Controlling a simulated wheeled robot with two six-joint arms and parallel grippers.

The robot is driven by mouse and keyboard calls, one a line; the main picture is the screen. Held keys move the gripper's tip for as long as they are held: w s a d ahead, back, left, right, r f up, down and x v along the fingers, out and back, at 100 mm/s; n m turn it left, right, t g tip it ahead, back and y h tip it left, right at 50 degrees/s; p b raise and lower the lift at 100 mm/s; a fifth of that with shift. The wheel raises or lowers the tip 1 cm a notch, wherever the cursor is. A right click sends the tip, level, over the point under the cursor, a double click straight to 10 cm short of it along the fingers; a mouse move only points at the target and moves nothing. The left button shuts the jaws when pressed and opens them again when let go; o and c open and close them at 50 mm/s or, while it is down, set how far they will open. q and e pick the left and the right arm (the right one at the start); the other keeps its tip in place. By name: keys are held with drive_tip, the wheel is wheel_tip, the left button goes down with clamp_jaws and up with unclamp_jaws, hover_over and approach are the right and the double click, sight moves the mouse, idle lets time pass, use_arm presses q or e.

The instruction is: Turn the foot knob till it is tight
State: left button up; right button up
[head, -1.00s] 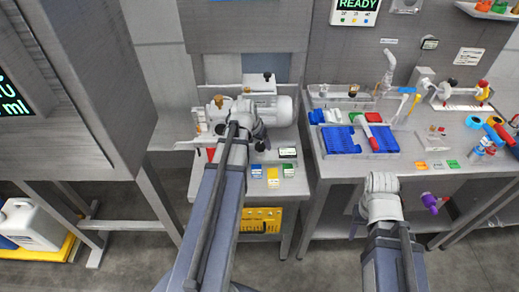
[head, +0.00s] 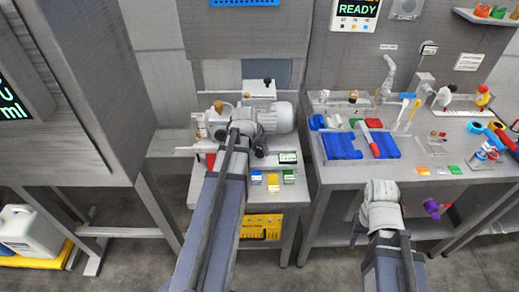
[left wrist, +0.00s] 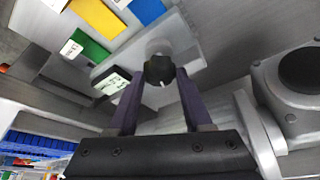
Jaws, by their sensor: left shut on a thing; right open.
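The foot knob (left wrist: 160,71) is a round black knob with a white mark, beside a grey plate in the left wrist view. My left gripper (left wrist: 160,78) has its two purple fingers on either side of it and is shut on it. In the head view, my left wrist reaches the front of the grey pump-like machine (head: 284,117) and hides most of the knob and the fingers. My right gripper (head: 357,230) hangs in front of the right bench, open, its fingers mostly hidden by its own wrist.
Yellow (head: 273,182) and green (head: 289,177) labelled pieces lie just right of my left arm, near a small black display (head: 287,158). The right bench carries blue trays (head: 341,146) and several tools. A READY screen (head: 357,9) hangs above.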

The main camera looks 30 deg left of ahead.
use_arm(q)
clamp_jaws()
drive_tip(key=shift+n+y, duration=0.5)
drive_tip(key=shift+n, duration=0.8)
drive_tip(key=o, duration=1.1)
unclamp_jaws()
drive_tip(key=p+v, duration=0.7)
drive_tip(key=v, duration=0.1)
drive_tip(key=shift+f, duration=0.1)
